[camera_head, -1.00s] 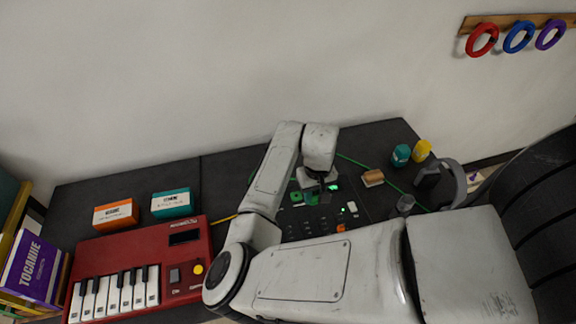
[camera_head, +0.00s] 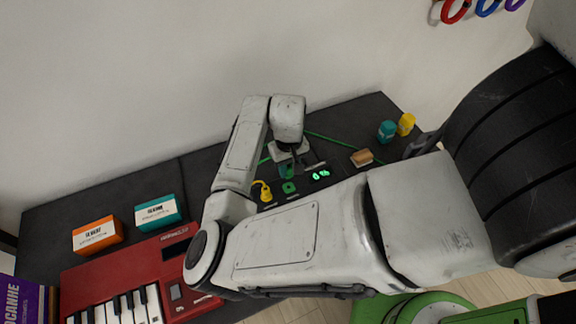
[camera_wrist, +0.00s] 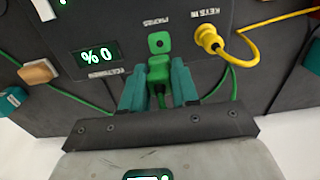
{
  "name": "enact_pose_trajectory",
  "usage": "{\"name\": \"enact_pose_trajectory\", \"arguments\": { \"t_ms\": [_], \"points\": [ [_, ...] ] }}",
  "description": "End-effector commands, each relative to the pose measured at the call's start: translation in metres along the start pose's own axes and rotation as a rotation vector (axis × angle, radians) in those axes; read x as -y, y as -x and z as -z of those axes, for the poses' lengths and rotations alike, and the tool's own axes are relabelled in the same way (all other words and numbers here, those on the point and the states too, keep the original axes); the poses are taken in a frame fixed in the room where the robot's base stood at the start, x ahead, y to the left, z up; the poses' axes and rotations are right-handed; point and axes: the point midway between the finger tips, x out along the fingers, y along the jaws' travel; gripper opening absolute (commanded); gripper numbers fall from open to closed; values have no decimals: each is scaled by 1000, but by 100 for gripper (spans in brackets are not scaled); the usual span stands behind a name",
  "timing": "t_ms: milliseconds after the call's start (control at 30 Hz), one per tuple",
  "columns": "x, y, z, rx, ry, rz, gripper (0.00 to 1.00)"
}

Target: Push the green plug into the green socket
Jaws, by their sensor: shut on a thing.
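The green plug (camera_wrist: 158,72) is between the teal fingers of my gripper (camera_wrist: 158,88) in the wrist view, with its green cable trailing back. My gripper is shut on it. The green socket (camera_wrist: 158,42), a square with a dark hole, lies straight ahead of the plug on the dark panel. The plug's front is very close to the socket; I cannot tell whether they touch. In the head view the green socket (camera_head: 289,187) shows just below my gripper (camera_head: 287,170).
A yellow plug (camera_wrist: 208,38) with a yellow cable sits beside the green socket. A lit display (camera_wrist: 97,57) is on the other side. A wooden block (camera_head: 362,157), teal and yellow jars (camera_head: 387,131) and a red keyboard (camera_head: 130,275) stand farther off.

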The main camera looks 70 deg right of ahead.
Motion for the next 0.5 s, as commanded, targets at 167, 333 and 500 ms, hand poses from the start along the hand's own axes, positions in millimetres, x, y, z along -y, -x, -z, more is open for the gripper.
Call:
{"name": "enact_pose_trajectory", "arguments": {
  "t_ms": [167, 333, 500],
  "points": [
    [0, -11, 0, 0, 0, 1, 3],
    [0, -26, 0, -1, 0, 1, 3],
    [0, -42, 0, 0, -1, 2, 2]
  ]
}}
